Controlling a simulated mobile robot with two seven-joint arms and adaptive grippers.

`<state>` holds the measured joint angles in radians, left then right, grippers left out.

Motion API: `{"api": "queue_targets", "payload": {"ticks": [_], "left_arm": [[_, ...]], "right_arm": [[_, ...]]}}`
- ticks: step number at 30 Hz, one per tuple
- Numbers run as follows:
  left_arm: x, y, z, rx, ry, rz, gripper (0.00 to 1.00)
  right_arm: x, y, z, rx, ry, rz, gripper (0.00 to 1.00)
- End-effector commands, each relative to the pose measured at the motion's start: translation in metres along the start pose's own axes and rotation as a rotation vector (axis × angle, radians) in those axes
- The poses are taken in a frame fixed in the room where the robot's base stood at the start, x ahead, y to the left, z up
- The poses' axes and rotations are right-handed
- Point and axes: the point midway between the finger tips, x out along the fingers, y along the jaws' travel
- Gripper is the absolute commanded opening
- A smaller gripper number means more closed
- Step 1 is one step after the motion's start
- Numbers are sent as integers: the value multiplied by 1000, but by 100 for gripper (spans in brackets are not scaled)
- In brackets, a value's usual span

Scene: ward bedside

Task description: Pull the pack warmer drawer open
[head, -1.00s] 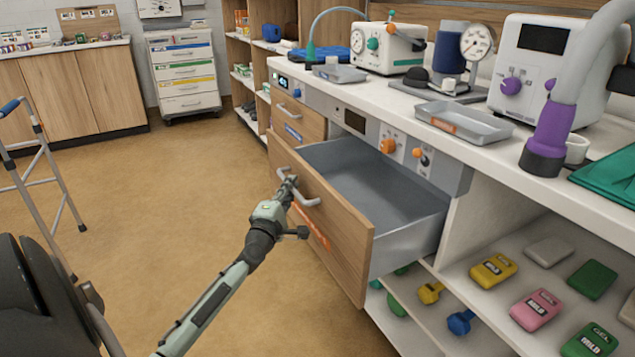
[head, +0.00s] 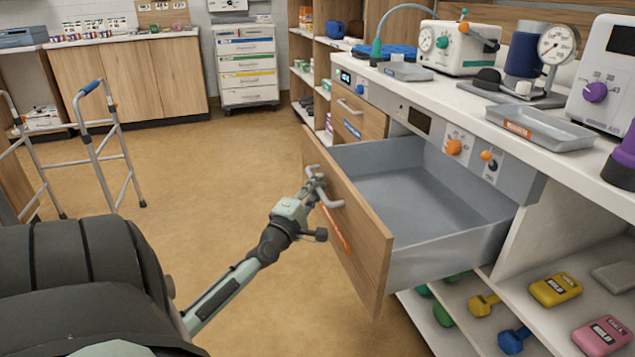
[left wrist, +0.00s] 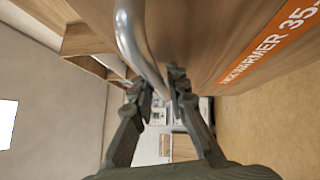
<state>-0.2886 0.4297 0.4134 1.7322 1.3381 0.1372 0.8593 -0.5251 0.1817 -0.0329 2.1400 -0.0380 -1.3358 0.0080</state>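The pack warmer drawer (head: 352,222) has a wooden front with an orange label and a grey, empty-looking inside. It stands well out from the white counter unit in the head view. My left gripper (head: 316,188) is at the curved metal handle (head: 330,202) on its front. In the left wrist view the handle bar (left wrist: 134,35) runs between the two fingers of the left gripper (left wrist: 158,85), which look closed around it. The orange label (left wrist: 268,45) shows beside it. My right gripper is not in view.
A smaller closed drawer (head: 360,117) is farther along the unit. The counter (head: 460,105) holds a tray (head: 540,127) and devices. An open shelf (head: 535,325) with coloured packs is at the lower right. A walking frame (head: 98,150) stands left. The floor before the drawer is clear.

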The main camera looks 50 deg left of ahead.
Motion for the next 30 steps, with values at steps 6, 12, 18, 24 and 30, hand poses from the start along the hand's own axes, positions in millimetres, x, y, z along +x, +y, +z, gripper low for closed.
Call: {"api": "queue_targets", "payload": {"ticks": [6,12,18,24,30], "left_arm": [[0,0,0,0,1,1,32],[-1,0,0,1,1,1,32],[-24,-1,0,3,0,-3,32],[-68,-2,-1,3,0,-5,32],[-103,-1,0,2,0,-3,32]], "right_arm": [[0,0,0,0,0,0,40],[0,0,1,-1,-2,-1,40],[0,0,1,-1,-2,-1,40],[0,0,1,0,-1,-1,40],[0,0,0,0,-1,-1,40]]}}
